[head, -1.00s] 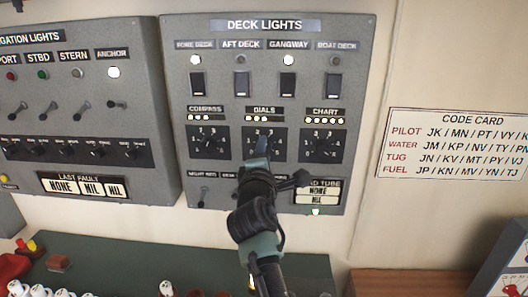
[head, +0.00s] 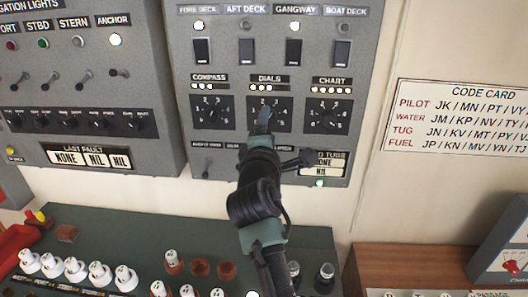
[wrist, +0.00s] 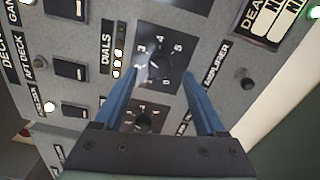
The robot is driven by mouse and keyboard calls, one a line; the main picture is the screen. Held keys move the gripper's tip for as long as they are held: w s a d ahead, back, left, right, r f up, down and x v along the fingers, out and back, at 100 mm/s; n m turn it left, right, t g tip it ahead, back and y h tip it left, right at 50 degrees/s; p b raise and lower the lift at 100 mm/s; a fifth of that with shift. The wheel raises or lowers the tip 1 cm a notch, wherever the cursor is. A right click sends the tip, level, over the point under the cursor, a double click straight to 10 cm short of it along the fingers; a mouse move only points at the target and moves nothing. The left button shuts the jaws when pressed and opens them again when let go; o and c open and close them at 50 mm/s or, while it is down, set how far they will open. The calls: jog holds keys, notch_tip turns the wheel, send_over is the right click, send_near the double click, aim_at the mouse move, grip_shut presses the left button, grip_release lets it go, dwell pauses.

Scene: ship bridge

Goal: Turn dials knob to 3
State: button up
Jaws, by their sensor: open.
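The DIALS knob sits on a black numbered plate (head: 283,118) in the middle of the DECK LIGHTS panel's knob row. My gripper (head: 264,116) is in front of it and hides part of it. In the wrist view the plate (wrist: 165,45) shows numerals around the knob, among them 3, 4, 5 and 6. The blue fingers of my gripper (wrist: 160,74) are open, spread on either side of the knob area. I cannot tell whether they touch the knob, nor which number it points to. Some small lamps (wrist: 118,55) beside the DIALS label are lit.
The COMPASS knob (head: 212,112) and CHART knob (head: 329,117) flank it closely. Rocker switches (head: 248,53) are above, small toggles (head: 207,167) below. A green console (head: 120,230) with white and red knobs lies beneath. A code card (head: 455,118) hangs at right.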

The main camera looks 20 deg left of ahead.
jog(key=b+v, duration=0.3)
jog(key=v, duration=0.6)
jog(key=shift+s, duration=0.3)
jog(key=s+d+r+m+t, duration=0.2)
jog(key=d+r+m, duration=0.15)
jog(key=r, duration=0.25)
jog(key=s+d+r+m+t, duration=0.1)
jog(key=s+d+r+m, duration=0.1)
jog(key=s+r+m, duration=0.3)
jog(key=d+r+m+t, duration=0.2)
jog(key=r, duration=0.4)
jog(key=s+d+r+m+t+h, duration=0.5)
jog(key=s+d+r+m, duration=0.4)
jog(key=m, duration=0.3)
jog(key=shift+s+d+r+m, duration=0.4)
jog(key=shift+s+d, duration=0.25)
jog(key=shift+s, duration=0.25)
